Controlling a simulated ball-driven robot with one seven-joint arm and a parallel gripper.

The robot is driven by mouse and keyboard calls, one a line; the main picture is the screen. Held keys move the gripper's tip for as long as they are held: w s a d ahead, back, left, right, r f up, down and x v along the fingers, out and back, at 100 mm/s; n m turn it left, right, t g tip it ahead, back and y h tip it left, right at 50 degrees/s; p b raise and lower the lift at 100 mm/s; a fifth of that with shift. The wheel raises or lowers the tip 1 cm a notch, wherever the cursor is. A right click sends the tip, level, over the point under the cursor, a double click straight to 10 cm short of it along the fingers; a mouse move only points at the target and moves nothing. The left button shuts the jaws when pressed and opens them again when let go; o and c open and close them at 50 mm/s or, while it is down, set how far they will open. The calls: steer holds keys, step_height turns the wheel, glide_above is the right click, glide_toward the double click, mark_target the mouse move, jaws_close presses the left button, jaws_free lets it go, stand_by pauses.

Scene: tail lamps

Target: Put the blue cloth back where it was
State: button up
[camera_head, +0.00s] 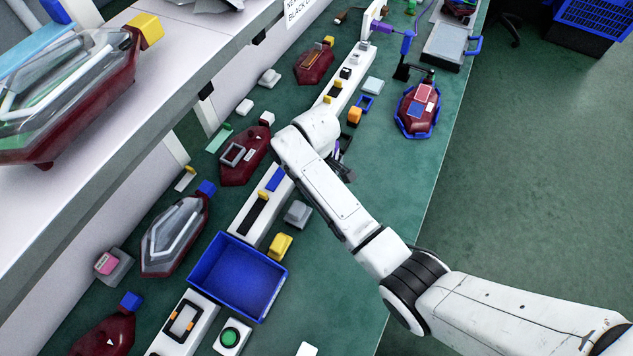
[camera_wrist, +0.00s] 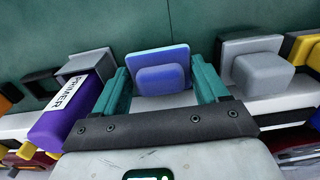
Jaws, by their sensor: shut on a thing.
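My gripper (camera_wrist: 162,86) shows in the wrist view with its two teal fingers set apart, one on each side of a blue pad-like piece, which I take to be the blue cloth (camera_wrist: 160,60). It is a flat blue square with a smaller rounded block on its near face. The fingers are shut on it, though their exact contact is hard to see. In the head view my arm's white wrist hides the gripper and the cloth, over the middle of the green bench.
In the wrist view a purple PRIMER bottle (camera_wrist: 70,108) is close on the left and a grey block piece (camera_wrist: 258,68) close on the right. A blue tray (camera_head: 243,274), red lamps (camera_head: 243,157) and a white rail (camera_head: 262,208) crowd the bench (camera_head: 345,255). Its right front stretch is clear.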

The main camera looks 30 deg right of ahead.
steer(key=shift+f, duration=0.7)
steer(key=shift+f, duration=0.15)
steer(key=o, duration=0.7)
steer(key=shift+o, duration=0.2)
step_height(320, 180, up, 12)
steer(key=shift+r, duration=0.2)
